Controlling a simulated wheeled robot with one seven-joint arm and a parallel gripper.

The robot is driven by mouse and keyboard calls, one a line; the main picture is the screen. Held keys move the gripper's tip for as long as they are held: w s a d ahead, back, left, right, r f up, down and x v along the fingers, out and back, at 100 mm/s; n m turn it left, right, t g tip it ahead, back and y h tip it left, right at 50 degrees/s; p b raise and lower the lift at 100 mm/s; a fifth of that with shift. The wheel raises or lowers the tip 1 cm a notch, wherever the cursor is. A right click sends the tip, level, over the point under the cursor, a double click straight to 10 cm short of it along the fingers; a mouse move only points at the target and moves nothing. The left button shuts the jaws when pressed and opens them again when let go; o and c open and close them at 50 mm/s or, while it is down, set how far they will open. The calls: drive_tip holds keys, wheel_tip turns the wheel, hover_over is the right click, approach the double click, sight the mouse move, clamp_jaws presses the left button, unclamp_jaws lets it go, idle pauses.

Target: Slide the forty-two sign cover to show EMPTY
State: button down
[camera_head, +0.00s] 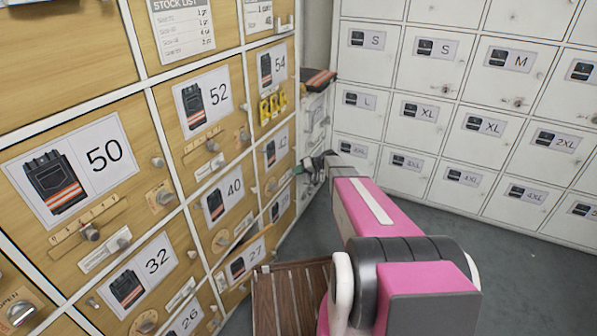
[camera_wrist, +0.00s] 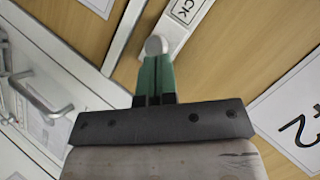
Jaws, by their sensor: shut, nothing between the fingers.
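The forty-two drawer front's label (camera_head: 277,147) is small and seen at a slant in the head view. In the wrist view a large label (camera_wrist: 300,118) shows a digit 2, with the rest cut off. A white sign strip (camera_wrist: 178,34) there shows the letters "CK", the rest out of view. A round grey knob (camera_wrist: 156,45) is at the strip, right at my fingertips. My gripper (camera_wrist: 155,62) has its green fingers shut together, with nothing held. Its tips overlap the knob; I cannot tell whether they touch. In the head view my gripper (camera_head: 309,166) is by the cabinet's far end.
White lockers (camera_head: 420,100) with size labels stand behind and to the right. A bar handle (camera_wrist: 42,97) is left of my gripper in the wrist view. A slatted wooden bench (camera_head: 292,300) is below my arm. Grey floor (camera_head: 520,260) is clear at the right.

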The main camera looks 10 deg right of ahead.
drive_tip(key=s+a, duration=0.2)
drive_tip(key=s, duration=0.1)
drive_tip(key=s+a, duration=0.1)
drive_tip(key=s, duration=0.1)
drive_tip(key=shift+a, duration=0.25)
drive_tip(key=shift+w+r, duration=0.1)
